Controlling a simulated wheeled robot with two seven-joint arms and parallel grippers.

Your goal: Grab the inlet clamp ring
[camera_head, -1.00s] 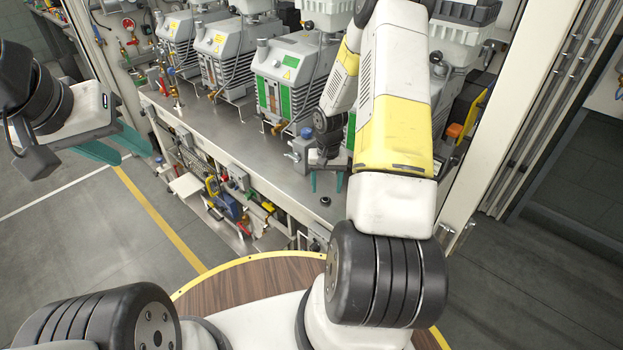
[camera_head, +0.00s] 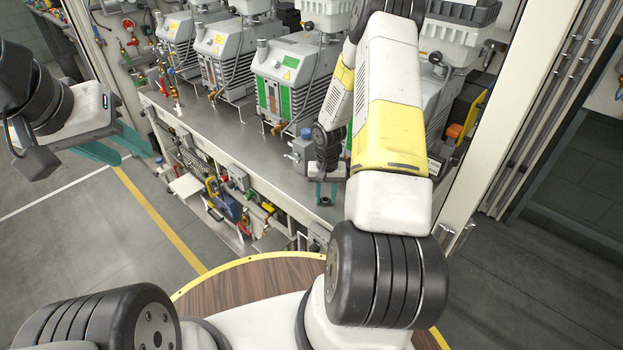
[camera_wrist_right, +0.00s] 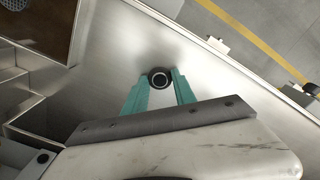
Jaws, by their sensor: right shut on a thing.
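The inlet clamp ring (camera_wrist_right: 159,79) is a small dark ring with a lighter inner circle. In the right wrist view it sits between the teal fingertips of my right gripper (camera_wrist_right: 160,90), which is shut on it, over the metal bench top. In the head view my right gripper (camera_head: 325,193) is low at the front edge of the bench, and the ring (camera_head: 324,201) shows as a small dark spot between its fingertips. My left gripper (camera_head: 115,147) is at the left, over the floor and away from the bench, with its teal fingers apart and empty.
Several grey vacuum pumps (camera_head: 290,75) stand in a row along the back of the metal bench (camera_head: 225,135). A blue-grey fitting (camera_head: 303,145) stands just left of my right gripper. A lower shelf (camera_head: 190,184) holds tools. A frame post (camera_head: 505,125) rises at the right.

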